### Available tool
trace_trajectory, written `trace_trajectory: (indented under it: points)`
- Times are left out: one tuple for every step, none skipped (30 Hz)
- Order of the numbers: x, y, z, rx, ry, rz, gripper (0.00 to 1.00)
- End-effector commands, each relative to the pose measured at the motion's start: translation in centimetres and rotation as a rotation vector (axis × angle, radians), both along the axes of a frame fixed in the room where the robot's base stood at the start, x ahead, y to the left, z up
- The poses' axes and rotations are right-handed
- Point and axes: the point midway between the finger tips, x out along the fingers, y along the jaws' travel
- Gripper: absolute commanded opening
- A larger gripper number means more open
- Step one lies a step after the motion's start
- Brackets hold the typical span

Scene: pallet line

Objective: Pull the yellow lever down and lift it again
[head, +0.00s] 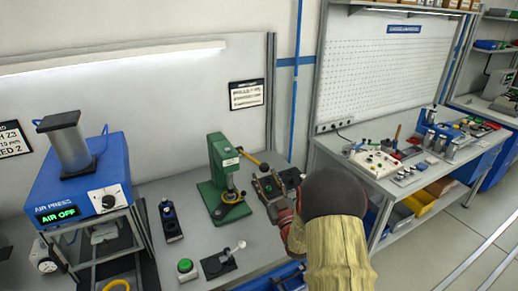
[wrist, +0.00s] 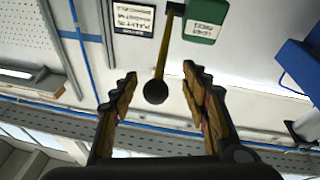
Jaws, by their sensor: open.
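The yellow lever (head: 250,158) sticks out to the right from the top of the green press (head: 219,165), sloping slightly down toward my gripper (head: 273,184). In the wrist view, the lever (wrist: 161,48) runs from the green press head (wrist: 206,18) and ends in a black ball knob (wrist: 155,92). My gripper (wrist: 160,82) is open, with one finger on each side of the knob. Clear gaps show between the knob and both fingers, and nothing is held.
A blue air press (head: 80,180) reading AIR OFF stands at the left. A green button (head: 186,267) and a small toggle lever (head: 225,258) are at the bench's front. A second bench (head: 345,160) with tools stands to the right. A sign (head: 246,95) hangs on the wall behind.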

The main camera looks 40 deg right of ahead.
Motion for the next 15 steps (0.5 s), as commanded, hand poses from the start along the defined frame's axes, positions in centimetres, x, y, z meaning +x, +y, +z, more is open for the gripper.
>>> trace_trajectory:
  points:
    - [-0.1, -0.2, 1.2, 0.003, 0.034, 0.002, 0.46]
    - [-0.1, -0.2, 1.4, 0.003, 0.056, 0.006, 0.46]
    - [-0.1, -0.3, 1.6, 0.003, 0.083, 0.01, 0.46]
    - [-0.2, -0.3, 1.7, 0.003, 0.104, 0.015, 0.46]
    - [-0.3, -0.4, 1.9, 0.001, 0.123, 0.019, 0.46]
    - [-0.4, -0.4, 2.1, 0.002, 0.149, 0.022, 0.46]
    - [-0.4, -0.4, 2.3, -0.001, 0.166, 0.027, 0.46]
    - [-0.5, -0.5, 2.5, -0.001, 0.184, 0.03, 0.46]
    - [-0.6, -0.4, 2.7, -0.004, 0.205, 0.036, 0.46]
    - [-0.7, -0.5, 2.9, -0.004, 0.219, 0.04, 0.46]
    - [-0.9, -0.5, 3.0, -0.007, 0.233, 0.044, 0.46]
    - [-1.0, -0.5, 3.1, -0.008, 0.248, 0.048, 0.46]
    - [-1.1, -0.5, 3.2, -0.01, 0.259, 0.051, 0.46]
    - [-1.2, -0.4, 3.3, -0.012, 0.269, 0.054, 0.46]
    - [-1.2, -0.4, 3.3, -0.014, 0.278, 0.058, 0.46]
